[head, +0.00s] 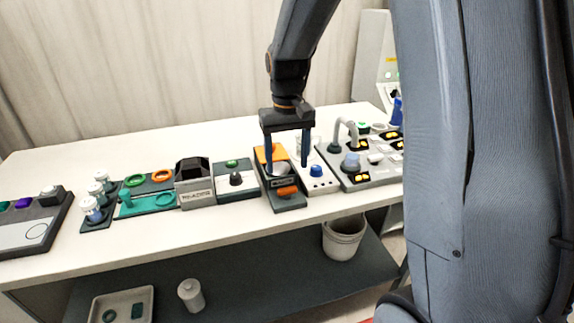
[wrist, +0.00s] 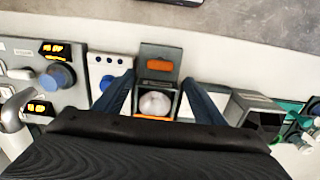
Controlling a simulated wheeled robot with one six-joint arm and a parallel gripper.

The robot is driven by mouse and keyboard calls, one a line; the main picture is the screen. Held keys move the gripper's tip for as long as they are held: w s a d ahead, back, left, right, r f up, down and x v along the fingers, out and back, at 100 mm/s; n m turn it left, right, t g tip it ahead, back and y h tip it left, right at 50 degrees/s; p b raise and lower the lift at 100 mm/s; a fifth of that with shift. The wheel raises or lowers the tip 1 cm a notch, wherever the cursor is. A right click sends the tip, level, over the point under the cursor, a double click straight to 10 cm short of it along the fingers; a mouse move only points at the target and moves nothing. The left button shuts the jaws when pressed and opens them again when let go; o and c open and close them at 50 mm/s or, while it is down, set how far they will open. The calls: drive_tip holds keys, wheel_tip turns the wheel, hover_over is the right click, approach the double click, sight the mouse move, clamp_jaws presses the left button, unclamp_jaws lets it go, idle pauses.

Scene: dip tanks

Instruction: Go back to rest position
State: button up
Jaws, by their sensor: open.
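My gripper (head: 287,167) hangs down from the arm above the table in the head view. Its two dark blue fingers are apart, with nothing held between them. In the wrist view my gripper (wrist: 158,80) has its fingers on either side of a small dark device (wrist: 157,57). That device also shows in the head view (head: 290,203), with orange parts and a pale round object (wrist: 155,103) in its recess. The fingers partly cover it in the head view. I cannot tell whether the fingertips touch it.
A white unit with a blue knob (head: 316,171) stands close on the right, then a grey panel (head: 372,178) with a curved spout. On the left are a black-knob unit (head: 236,180), a dark bin-like box (head: 194,187) and a teal tray (head: 146,203). A white bucket (head: 343,240) stands below.

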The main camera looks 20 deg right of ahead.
drive_tip(key=s+f+t, duration=0.1)
drive_tip(key=s+f, duration=0.1)
drive_tip(key=s, duration=1.6)
drive_tip(key=shift+f, duration=0.3)
drive_tip(key=shift+w+a, duration=0.1)
